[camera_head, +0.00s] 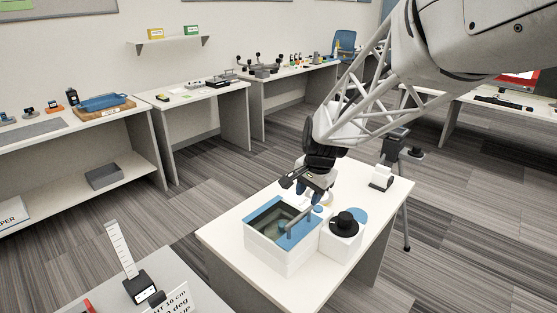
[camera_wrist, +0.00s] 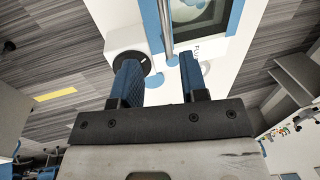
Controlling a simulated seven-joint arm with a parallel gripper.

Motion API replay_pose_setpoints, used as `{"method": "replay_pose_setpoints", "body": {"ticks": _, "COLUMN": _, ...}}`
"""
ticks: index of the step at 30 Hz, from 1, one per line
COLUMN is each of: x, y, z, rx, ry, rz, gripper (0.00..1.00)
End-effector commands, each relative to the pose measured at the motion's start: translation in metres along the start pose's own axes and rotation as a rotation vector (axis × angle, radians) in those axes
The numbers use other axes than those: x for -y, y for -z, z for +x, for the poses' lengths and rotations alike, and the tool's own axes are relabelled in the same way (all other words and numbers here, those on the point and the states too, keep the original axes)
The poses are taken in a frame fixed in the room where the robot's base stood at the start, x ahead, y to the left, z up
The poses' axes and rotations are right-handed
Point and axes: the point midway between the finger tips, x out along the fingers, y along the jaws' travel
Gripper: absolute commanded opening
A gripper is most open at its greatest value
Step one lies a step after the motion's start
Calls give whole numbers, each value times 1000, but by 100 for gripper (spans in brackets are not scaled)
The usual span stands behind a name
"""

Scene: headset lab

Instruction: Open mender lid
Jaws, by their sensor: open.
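The mender looks like a white box (camera_head: 270,255) on the white table, with a blue-framed lid (camera_head: 262,212) and a dark window. The lid looks shut. A grey bar handle (camera_head: 298,227) runs along the lid's right side. My gripper (camera_head: 316,200) is over the far end of the handle, pointing down. In the wrist view my gripper (camera_wrist: 160,62) is open, with its blue fingers apart. The handle bar (camera_wrist: 165,28) reaches toward the gap between the fingertips. I cannot tell whether the fingers touch it. Nothing is held.
A white unit with a black knob (camera_head: 345,224) stands right of the box; the knob also shows in the wrist view (camera_wrist: 128,62). A small white device (camera_head: 381,178) stands at the table's far right. The table's front left (camera_head: 228,236) is clear.

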Motion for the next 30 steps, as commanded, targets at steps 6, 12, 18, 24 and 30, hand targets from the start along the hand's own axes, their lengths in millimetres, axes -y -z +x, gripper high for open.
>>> {"method": "replay_pose_setpoints", "body": {"ticks": 6, "x": 7, "y": 5, "z": 8, "rx": 5, "ry": 0, "rz": 27, "gripper": 40}}
{"method": "replay_pose_setpoints", "body": {"ticks": 12, "x": 7, "y": 5, "z": 7, "rx": 5, "ry": 0, "rz": 27, "gripper": 40}}
{"method": "replay_pose_setpoints", "body": {"ticks": 18, "x": 7, "y": 5, "z": 9, "rx": 5, "ry": 0, "rz": 27, "gripper": 40}}
{"method": "replay_pose_setpoints", "body": {"ticks": 24, "x": 7, "y": 5, "z": 19, "rx": 5, "ry": 0, "rz": 26, "gripper": 40}}
{"method": "replay_pose_setpoints", "body": {"ticks": 30, "x": 7, "y": 4, "z": 41, "rx": 6, "ry": -1, "rz": 26, "gripper": 40}}
